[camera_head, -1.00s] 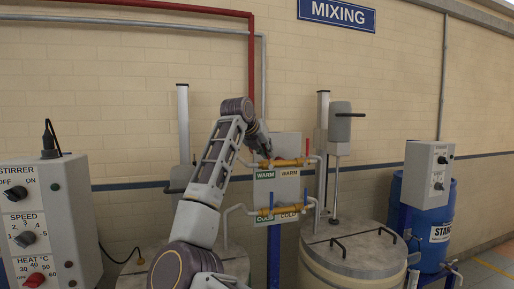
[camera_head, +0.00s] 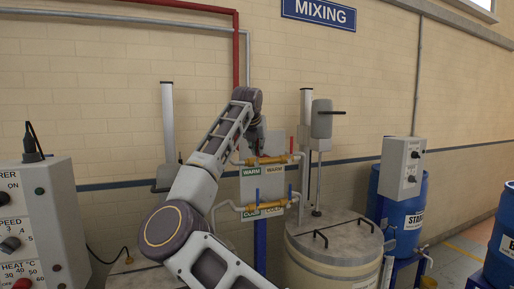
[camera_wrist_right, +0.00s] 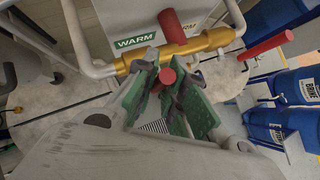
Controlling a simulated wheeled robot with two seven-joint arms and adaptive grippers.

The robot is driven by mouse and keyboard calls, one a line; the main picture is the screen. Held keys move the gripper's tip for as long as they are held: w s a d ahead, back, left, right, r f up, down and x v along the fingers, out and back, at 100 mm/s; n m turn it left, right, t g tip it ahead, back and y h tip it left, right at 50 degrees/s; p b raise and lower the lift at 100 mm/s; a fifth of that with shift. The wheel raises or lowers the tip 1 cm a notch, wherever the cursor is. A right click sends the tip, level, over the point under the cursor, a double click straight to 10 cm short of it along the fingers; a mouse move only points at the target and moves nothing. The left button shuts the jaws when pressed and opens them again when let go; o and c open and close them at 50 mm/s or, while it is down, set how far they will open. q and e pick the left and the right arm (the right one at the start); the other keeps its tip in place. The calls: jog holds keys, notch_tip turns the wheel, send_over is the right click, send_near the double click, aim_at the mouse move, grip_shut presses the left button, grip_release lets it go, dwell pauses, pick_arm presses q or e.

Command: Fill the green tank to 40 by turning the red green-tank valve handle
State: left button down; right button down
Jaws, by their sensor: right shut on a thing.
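My right gripper (camera_head: 259,148) is at the left part of this pipework. In the right wrist view, my right gripper (camera_wrist_right: 166,85) has its green fingers closed around a red handle (camera_wrist_right: 167,76), whose round end shows between them. A red piece (camera_wrist_right: 176,22) shows on the far side of the brass pipe (camera_wrist_right: 180,50). Another red handle (camera_wrist_right: 268,44) is apart to the right; it also shows in the head view (camera_head: 291,145). My left gripper is out of view. No level readout is legible.
Blue cold-valve handles (camera_head: 257,195) are below on a brass pipe (camera_head: 265,208). A lidded vat (camera_head: 335,243) stands to the right. A grey control box (camera_head: 45,225) is at the left, and a blue drum (camera_head: 403,215) is farther right.

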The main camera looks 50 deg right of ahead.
jog(key=c, duration=1.5)
grip_release()
jog(key=shift+r, duration=0.1)
jog(key=shift+v, duration=5.95)
